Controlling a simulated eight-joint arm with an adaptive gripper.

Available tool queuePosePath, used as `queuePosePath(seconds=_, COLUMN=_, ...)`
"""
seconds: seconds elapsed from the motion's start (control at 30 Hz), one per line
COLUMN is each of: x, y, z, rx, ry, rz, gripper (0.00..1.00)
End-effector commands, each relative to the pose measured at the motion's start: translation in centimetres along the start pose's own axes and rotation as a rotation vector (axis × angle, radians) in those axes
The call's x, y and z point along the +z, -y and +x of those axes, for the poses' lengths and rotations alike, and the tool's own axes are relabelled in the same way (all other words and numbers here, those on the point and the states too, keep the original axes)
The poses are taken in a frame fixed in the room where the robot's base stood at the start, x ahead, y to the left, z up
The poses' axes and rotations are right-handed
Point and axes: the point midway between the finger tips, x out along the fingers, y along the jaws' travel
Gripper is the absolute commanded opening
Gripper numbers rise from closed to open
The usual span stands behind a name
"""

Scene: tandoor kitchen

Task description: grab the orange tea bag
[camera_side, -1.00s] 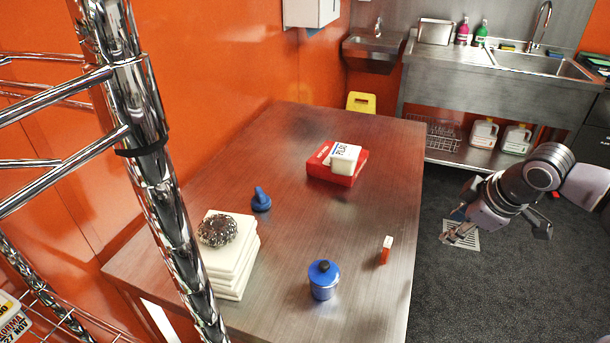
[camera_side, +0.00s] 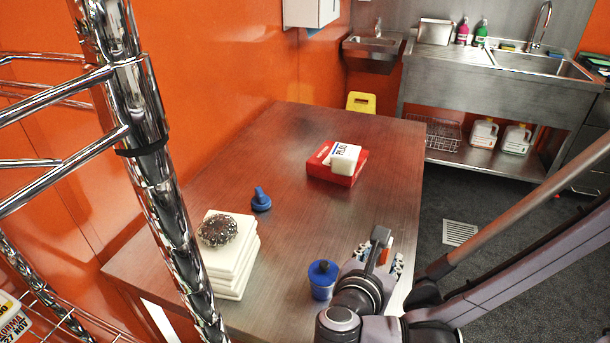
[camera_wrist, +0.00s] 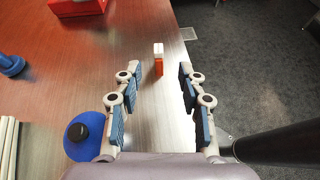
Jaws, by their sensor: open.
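The orange tea bag (camera_wrist: 158,66) is a small upright packet, orange below and white on top. It stands on the steel table near its right edge in the wrist view. The packet shows between and just beyond the fingertips, not gripped. In the side view my gripper (camera_side: 385,252) is low over the table's right side, beside the blue lidded pot.
The blue pot (camera_side: 323,281) is close to my gripper's left. A red box (camera_side: 320,170) with a white block (camera_side: 344,158) lies farther back. A blue stopper-like piece (camera_side: 261,201) and stacked white slabs (camera_side: 229,278) with a steel scourer (camera_side: 217,230) stand left. The table's middle is clear.

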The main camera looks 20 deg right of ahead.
Motion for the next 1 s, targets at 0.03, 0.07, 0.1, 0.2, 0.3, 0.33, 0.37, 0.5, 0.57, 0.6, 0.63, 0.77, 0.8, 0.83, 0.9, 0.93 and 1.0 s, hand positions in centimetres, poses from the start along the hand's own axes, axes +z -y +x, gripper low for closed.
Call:
queuePosePath(seconds=0.03, x=-0.5, y=-0.1, z=-0.5, rx=0.006, ry=0.018, rz=-0.023, gripper=0.41)
queuePosePath(seconds=0.07, x=-0.6, y=0.0, z=-0.7, rx=0.007, ry=0.028, rz=-0.034, gripper=0.41)
queuePosePath(seconds=0.1, x=-0.7, y=0.0, z=-0.8, rx=0.007, ry=0.037, rz=-0.044, gripper=0.41)
queuePosePath(seconds=0.2, x=-0.8, y=0.0, z=-0.4, rx=0.005, ry=0.046, rz=-0.055, gripper=0.41)
queuePosePath(seconds=0.3, x=-0.7, y=0.0, z=1.0, rx=0.003, ry=0.047, rz=-0.055, gripper=0.41)
queuePosePath(seconds=0.33, x=-0.6, y=0.0, z=1.5, rx=0.002, ry=0.047, rz=-0.054, gripper=0.41)
queuePosePath(seconds=0.37, x=-0.6, y=0.0, z=2.0, rx=0.002, ry=0.046, rz=-0.053, gripper=0.41)
queuePosePath(seconds=0.5, x=-0.5, y=-0.1, z=3.8, rx=0.005, ry=0.045, rz=-0.054, gripper=0.41)
queuePosePath(seconds=0.57, x=-0.5, y=0.0, z=4.3, rx=0.004, ry=0.045, rz=-0.054, gripper=0.41)
queuePosePath(seconds=0.6, x=-0.5, y=0.0, z=4.5, rx=0.005, ry=0.045, rz=-0.054, gripper=0.41)
queuePosePath(seconds=0.63, x=-0.5, y=0.0, z=4.6, rx=0.005, ry=0.045, rz=-0.054, gripper=0.41)
queuePosePath(seconds=0.77, x=-0.4, y=-0.1, z=5.5, rx=0.004, ry=0.045, rz=-0.053, gripper=0.41)
queuePosePath(seconds=0.8, x=-0.3, y=-0.1, z=6.0, rx=0.003, ry=0.045, rz=-0.052, gripper=0.41)
queuePosePath(seconds=0.83, x=-0.3, y=-0.1, z=6.5, rx=0.003, ry=0.044, rz=-0.053, gripper=0.41)
queuePosePath(seconds=0.9, x=-0.2, y=-0.1, z=7.6, rx=0.002, ry=0.044, rz=-0.053, gripper=0.41)
queuePosePath(seconds=0.93, x=-0.1, y=-0.2, z=8.0, rx=0.004, ry=0.044, rz=-0.052, gripper=0.41)
queuePosePath(seconds=1.0, x=-0.1, y=-0.2, z=8.8, rx=0.003, ry=0.044, rz=-0.052, gripper=0.41)
